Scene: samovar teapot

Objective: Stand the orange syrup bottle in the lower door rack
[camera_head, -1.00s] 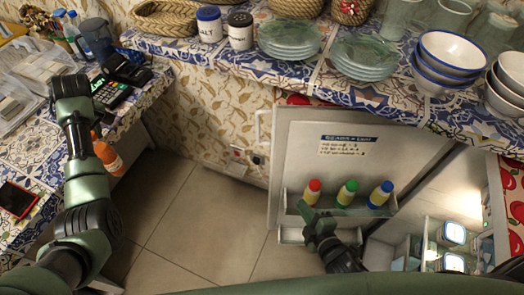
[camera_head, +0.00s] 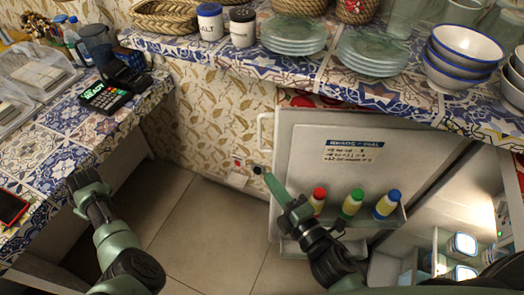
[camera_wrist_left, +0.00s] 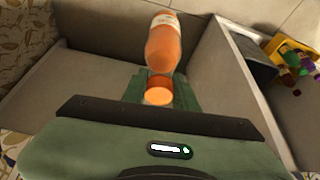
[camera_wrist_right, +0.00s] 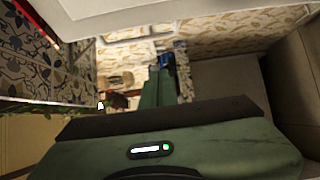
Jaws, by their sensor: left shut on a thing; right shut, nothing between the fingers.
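The orange syrup bottle (camera_wrist_left: 163,45) shows in the left wrist view, with its orange cap between the fingers of my left gripper (camera_wrist_left: 160,82). In the head view this gripper (camera_head: 82,180) is over the left counter's front edge, and the bottle is hidden there. The fridge door (camera_head: 300,150) stands open. A door rack (camera_head: 398,220) holds bottles with red, green and blue caps. Below it, part of a lower rack (camera_head: 289,247) shows, mostly hidden by my right arm. My right gripper (camera_head: 272,182) is shut and empty in front of the door's left part; it also shows in the right wrist view (camera_wrist_right: 156,75).
The left counter (camera_head: 60,160) holds a card terminal (camera_head: 100,95) and a phone (camera_head: 12,207). The back counter (camera_head: 290,65) carries plates and bowls above the door. The floor (camera_head: 205,235) between left counter and door is clear.

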